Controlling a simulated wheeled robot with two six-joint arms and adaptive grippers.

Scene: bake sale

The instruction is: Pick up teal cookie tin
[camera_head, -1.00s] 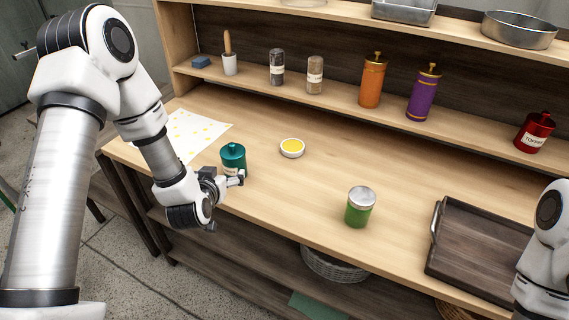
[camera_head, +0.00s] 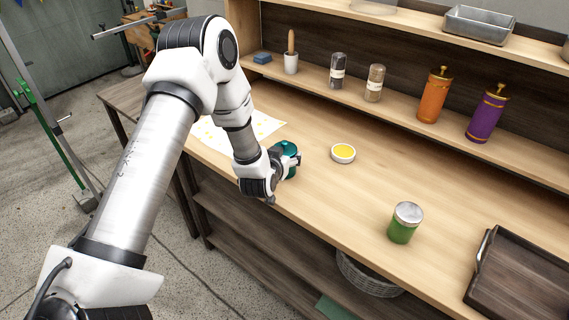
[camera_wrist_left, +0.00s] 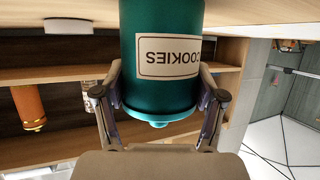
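The teal cookie tin (camera_head: 291,147) stands upright near the counter's front edge, partly hidden behind my left gripper (camera_head: 284,164). In the left wrist view, which is upside down, the tin (camera_wrist_left: 162,88) fills the middle, with its "COOKIES" label facing me. My left gripper's fingers (camera_wrist_left: 162,80) are spread wide, one on each side of the tin near its lid end. They are very close to its sides; I cannot tell whether they touch. The tin's base is out of that view. My right gripper is not in view.
A small white bowl of yellow filling (camera_head: 343,153) and a green silver-lidded jar (camera_head: 404,224) stand to the right of the tin. A dark tray (camera_head: 490,243) lies far right. A spotted paper sheet (camera_head: 257,124) lies behind my left arm. The shelf behind holds jars and bottles.

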